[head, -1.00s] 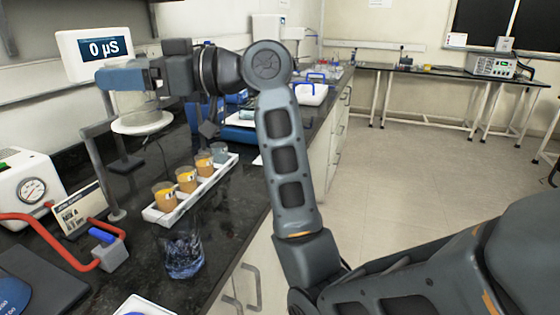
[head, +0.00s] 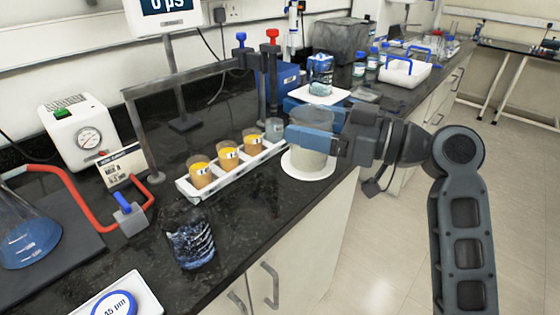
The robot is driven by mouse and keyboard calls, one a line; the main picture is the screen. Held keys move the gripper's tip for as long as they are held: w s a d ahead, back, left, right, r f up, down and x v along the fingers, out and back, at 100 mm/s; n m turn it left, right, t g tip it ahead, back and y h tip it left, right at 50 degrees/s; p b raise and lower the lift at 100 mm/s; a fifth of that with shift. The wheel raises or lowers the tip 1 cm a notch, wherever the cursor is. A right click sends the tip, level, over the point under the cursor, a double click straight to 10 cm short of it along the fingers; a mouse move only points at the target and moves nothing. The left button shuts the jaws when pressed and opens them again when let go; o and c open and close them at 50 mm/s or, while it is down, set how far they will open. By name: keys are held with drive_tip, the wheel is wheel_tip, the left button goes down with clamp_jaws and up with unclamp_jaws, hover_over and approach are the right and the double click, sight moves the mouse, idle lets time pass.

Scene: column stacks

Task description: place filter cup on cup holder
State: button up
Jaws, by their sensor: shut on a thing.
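My gripper (head: 311,127) has blue fingers, at centre right in the head view, and is shut around a translucent pale cup, the filter cup (head: 309,160). The cup is upright, with a wide white round flange (head: 306,172) at its bottom. It is held over the front edge of the black bench; the gap below it is hard to judge. I cannot tell for sure which thing is the cup holder. A grey metal frame (head: 190,80) with a blue and a red knob on top stands behind and left of the cup.
A white rack (head: 188,190) with several orange-filled beakers is just left of the held cup. A glass of dark blue contents (head: 190,242) stands in front. A gauge unit (head: 82,132) and red hose (head: 68,217) are left. Another glass (head: 320,75) stands on a white plate behind.

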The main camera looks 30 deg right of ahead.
drive_tip(key=shift+w+a+f+p, duration=0.2)
drive_tip(key=shift+w+a+f, duration=0.75)
drive_tip(key=shift+f, duration=0.5)
drive_tip(key=shift+w+a+f+p, duration=0.2)
drive_tip(key=shift+w+a+f, duration=0.7)
drive_tip(key=shift+f, duration=0.5)
drive_tip(key=shift+w+a+f+p, duration=0.2)
drive_tip(key=shift+w+a+f, duration=0.5)
drive_tip(key=shift+a+f, duration=0.6)
drive_tip(key=shift+d+f, duration=0.2)
drive_tip(key=shift+f, duration=0.1)
drive_tip(key=o, duration=1.4)
drive_tip(key=shift+d+r, duration=0.1)
drive_tip(key=shift+r, duration=0.1)
drive_tip(key=b+v, duration=0.3)
drive_tip(key=v, duration=0.9)
